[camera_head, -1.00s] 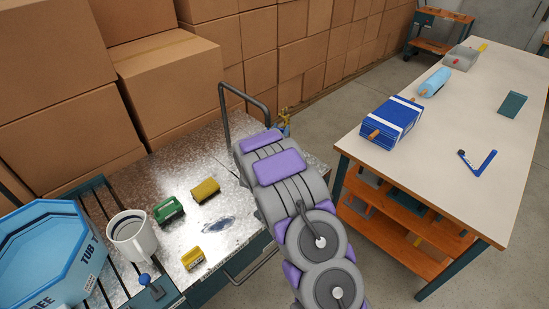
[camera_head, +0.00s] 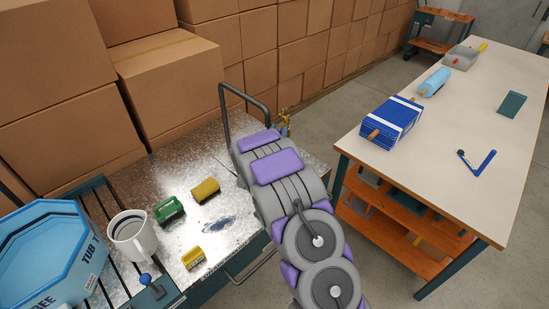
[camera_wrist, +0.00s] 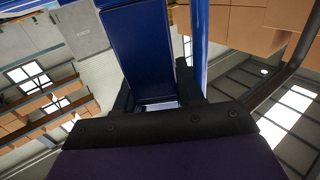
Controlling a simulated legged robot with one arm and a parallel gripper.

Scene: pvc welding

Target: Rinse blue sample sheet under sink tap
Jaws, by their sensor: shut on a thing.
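The blue sample sheet (camera_wrist: 138,45) fills the upper middle of the wrist view. My gripper (camera_wrist: 155,88) is shut on its lower end, with a dark finger at each side. In the head view my grey and purple arm hides the gripper and the sheet. A brass-coloured tap-like fitting (camera_head: 285,122) shows just beyond the arm, partly hidden; I cannot tell whether the sheet is near it. No water stream shows.
A metal bench (camera_head: 150,180) holds a green brush (camera_head: 168,211), yellow blocks, a white jug (camera_head: 132,234) and a blue tub (camera_head: 45,262). Stacked cardboard boxes (camera_head: 175,85) stand behind. At right a table (camera_head: 460,130) holds a blue box (camera_head: 392,122). Floor shows between bench and table.

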